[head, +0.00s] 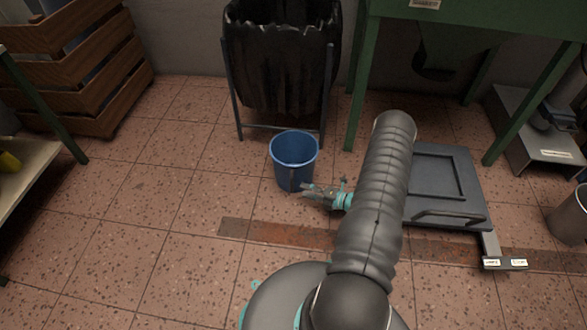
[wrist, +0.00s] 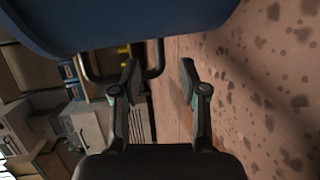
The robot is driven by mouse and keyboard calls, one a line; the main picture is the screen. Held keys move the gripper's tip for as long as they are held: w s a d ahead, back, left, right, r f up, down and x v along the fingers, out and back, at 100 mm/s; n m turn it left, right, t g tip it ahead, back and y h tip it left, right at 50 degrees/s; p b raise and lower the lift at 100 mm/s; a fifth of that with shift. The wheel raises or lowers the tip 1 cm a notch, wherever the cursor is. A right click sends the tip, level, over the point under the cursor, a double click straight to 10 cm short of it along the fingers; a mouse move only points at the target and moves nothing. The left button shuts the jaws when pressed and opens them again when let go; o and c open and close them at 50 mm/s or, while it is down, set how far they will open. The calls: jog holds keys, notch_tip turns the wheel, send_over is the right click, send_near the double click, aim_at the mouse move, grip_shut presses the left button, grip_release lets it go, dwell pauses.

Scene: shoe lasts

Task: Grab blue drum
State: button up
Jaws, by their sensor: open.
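The blue drum (head: 293,158) is an open-topped blue bucket standing upright on the tiled floor near the centre of the head view. My gripper (head: 309,191) is low beside the drum's right front side, and overlaps its lower edge in that view. In the wrist view the drum (wrist: 120,25) is a large blue curved surface filling the top of the picture. My gripper (wrist: 160,82) is open there, with its two fingers apart and nothing between them. Whether a finger touches the drum I cannot tell.
A black bag on a metal stand (head: 280,60) is just behind the drum. A green table (head: 480,25) stands at the back right. A grey platform (head: 450,185) lies right of my arm. Wooden crates (head: 80,60) are at the back left. The floor left of the drum is clear.

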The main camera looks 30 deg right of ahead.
jog(key=x, duration=0.5)
jog(key=shift+d+r, duration=0.1)
grip_shut()
